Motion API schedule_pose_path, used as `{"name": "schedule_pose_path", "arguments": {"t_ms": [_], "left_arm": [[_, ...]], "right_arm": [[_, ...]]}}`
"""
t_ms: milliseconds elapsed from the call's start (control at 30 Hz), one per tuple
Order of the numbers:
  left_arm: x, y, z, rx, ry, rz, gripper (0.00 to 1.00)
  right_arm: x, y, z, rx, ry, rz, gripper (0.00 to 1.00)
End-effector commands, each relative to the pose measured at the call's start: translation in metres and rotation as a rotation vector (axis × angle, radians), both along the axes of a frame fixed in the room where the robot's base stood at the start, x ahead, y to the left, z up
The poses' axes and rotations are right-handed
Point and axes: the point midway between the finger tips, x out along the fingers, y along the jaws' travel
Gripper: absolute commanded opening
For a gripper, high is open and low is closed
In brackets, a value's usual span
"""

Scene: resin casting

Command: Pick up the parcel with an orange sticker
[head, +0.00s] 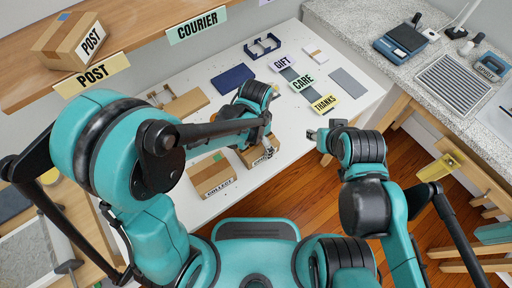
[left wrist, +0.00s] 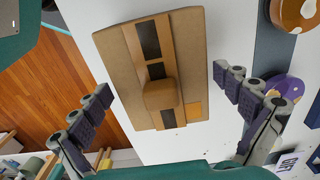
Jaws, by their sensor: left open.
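A brown cardboard parcel (left wrist: 185,40) with dark strips and a tan lump on its top lies on the white table. An orange sticker (left wrist: 193,110) shows near its lower right corner in the left wrist view. My left gripper (left wrist: 162,82) is open, its fingers apart on either side of the parcel's picture, with nothing visibly held. In the head view my left gripper (head: 266,122) hangs over a labelled carton (head: 260,154), partly hiding it.
A COLLECT carton (head: 213,176) stands to the left on the white table (head: 350,62). GIFT, CARE and THANKS cards (head: 303,84) lie behind. A POST carton (head: 78,38) sits on the shelf (head: 150,45). A granite counter (head: 350,20) is at right. Round wood-and-purple pieces (left wrist: 284,88) lie near the parcel.

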Motion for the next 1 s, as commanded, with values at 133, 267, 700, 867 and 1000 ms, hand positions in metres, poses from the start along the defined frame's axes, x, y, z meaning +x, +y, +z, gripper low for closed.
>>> {"name": "schedule_pose_path", "arguments": {"t_ms": [133,267,700,867,1000], "left_arm": [[0.001,0.0,-0.016,0.0,-0.002,0.001,1.0],[0.001,0.0,-0.014,0.0,-0.002,0.001,1.0],[0.001,0.0,-0.014,0.0,-0.002,0.001,0.45],[0.001,0.0,-0.012,0.0,-0.002,0.001,0.45],[0.002,-0.001,-0.005,0.0,-0.001,0.002,0.45]], "right_arm": [[0.0,0.0,-0.008,0.0,0.0,0.0,0.4],[0.0,0.0,-0.006,0.0,0.0,0.0,0.4],[0.0,0.0,-0.006,0.0,0.0,0.0,0.4],[0.0,0.0,-0.005,0.0,0.0,0.0,0.4],[0.0,0.0,0.0,0.0,0.0,0.0,0.4]]}}
